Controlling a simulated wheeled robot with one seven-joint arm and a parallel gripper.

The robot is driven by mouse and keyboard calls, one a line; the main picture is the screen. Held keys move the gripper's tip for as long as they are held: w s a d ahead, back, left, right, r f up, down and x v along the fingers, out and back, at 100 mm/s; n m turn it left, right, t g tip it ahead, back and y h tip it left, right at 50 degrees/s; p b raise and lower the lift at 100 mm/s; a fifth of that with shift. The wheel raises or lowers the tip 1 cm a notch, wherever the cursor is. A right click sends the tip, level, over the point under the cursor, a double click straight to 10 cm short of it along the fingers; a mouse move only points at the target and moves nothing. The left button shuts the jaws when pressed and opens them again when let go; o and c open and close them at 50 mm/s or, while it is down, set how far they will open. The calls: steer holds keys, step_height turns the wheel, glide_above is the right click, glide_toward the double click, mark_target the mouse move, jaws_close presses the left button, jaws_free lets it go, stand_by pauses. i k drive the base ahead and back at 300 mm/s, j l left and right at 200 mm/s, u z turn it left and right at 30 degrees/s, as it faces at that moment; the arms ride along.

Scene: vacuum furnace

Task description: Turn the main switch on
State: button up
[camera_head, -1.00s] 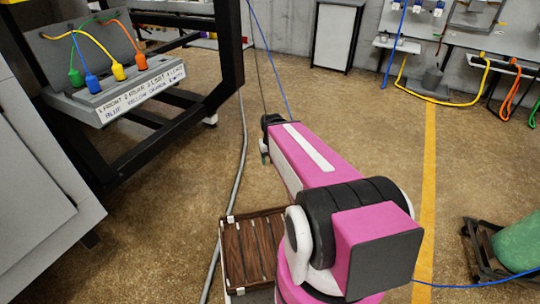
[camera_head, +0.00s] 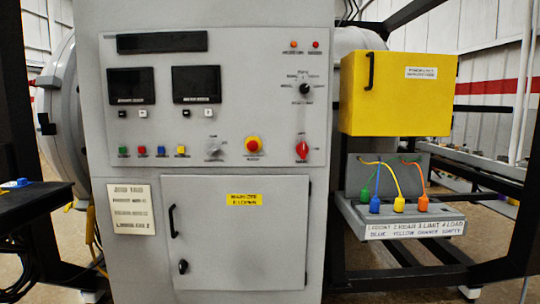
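The grey control cabinet (camera_head: 140,80) stands upright in the middle of the view, facing me. On the right side of its panel is a red rotary knob (camera_head: 302,149), which looks like the main switch; the lettering by it is too small to read. A black selector knob (camera_head: 304,88) sits higher up. My gripper is not in view, and no part of my arm shows.
A yellow box (camera_head: 398,95) with a black handle is right of the cabinet. Below it, a grey ledge (camera_head: 350,208) carries coloured plugs and cables. A closed door (camera_head: 240,240) with a black handle fills the cabinet's lower front. Black frame bars stand at both sides.

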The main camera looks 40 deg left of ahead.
mark_target(302, 150)
steer(key=u, duration=1.6)
steer(key=i+l+u, duration=0.2)
steer(key=l, duration=0.2)
